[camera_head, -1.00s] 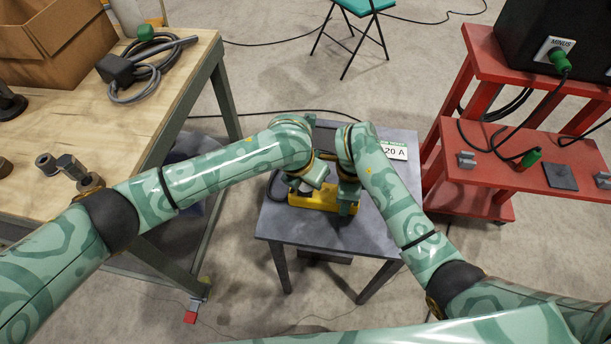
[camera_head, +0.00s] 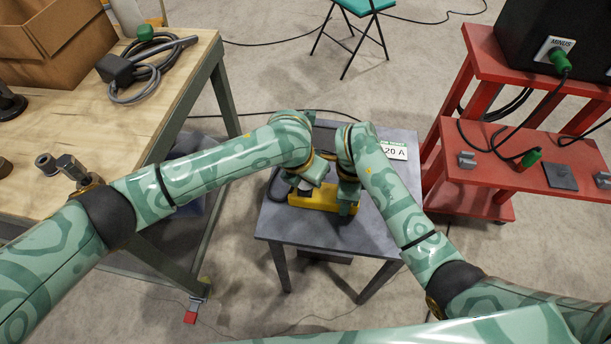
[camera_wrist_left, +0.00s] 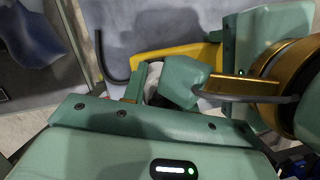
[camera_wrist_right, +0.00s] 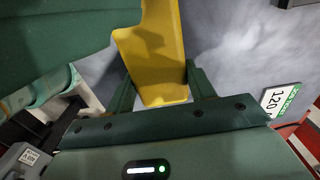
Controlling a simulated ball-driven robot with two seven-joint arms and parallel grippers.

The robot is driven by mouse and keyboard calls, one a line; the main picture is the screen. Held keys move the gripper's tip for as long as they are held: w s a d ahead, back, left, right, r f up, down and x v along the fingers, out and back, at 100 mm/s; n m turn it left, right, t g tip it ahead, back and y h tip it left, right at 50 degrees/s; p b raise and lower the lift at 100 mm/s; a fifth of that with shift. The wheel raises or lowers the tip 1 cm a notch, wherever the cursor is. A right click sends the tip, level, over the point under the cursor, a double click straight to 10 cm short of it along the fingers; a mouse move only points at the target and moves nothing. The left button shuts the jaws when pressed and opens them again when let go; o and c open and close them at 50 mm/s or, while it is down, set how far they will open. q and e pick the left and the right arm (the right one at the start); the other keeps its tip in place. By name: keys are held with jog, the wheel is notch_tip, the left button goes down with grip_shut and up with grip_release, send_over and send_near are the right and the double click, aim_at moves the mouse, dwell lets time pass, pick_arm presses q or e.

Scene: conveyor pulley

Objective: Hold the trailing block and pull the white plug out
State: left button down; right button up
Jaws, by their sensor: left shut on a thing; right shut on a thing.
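The trailing block (camera_head: 322,201) is yellow and lies on the small grey table (camera_head: 375,232). It also shows in the left wrist view (camera_wrist_left: 180,52) and the right wrist view (camera_wrist_right: 153,55). My right gripper (camera_head: 347,199) is shut on the block's right end, with a finger on each side in the right wrist view (camera_wrist_right: 160,92). My left gripper (camera_head: 306,184) is at the block's left part, shut on the white plug. Only a small pale part of the plug (camera_wrist_left: 152,76) shows between the fingers; whether it is still seated in the block is hidden.
A black cable (camera_wrist_left: 101,62) lies at the block's left. A wooden bench (camera_head: 60,150) with a cardboard box stands left; a red cart (camera_head: 520,130) with plugs stands right.

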pick_arm(q)
jog(key=shift+r, duration=0.1)
jog(key=shift+w+d+r, duration=0.1)
jog(key=shift+r, duration=2.1)
jog(key=shift+d+r, duration=0.1)
jog(key=shift+r, duration=2.05)
pick_arm(e)
jog(key=shift+s+a+f, duration=0.15)
jog(key=shift+s, duration=0.05)
pick_arm(q)
jog(key=shift+r, duration=0.25)
pick_arm(e)
jog(key=shift+w, duration=0.15)
pick_arm(q)
jog(key=shift+a+f, duration=0.2)
jog(key=shift+a, duration=0.05)
pick_arm(e)
jog(key=o, duration=0.8)
jog(key=shift+w+r, duration=0.15)
jog(key=shift+r, duration=0.05)
jog(key=o, duration=0.7)
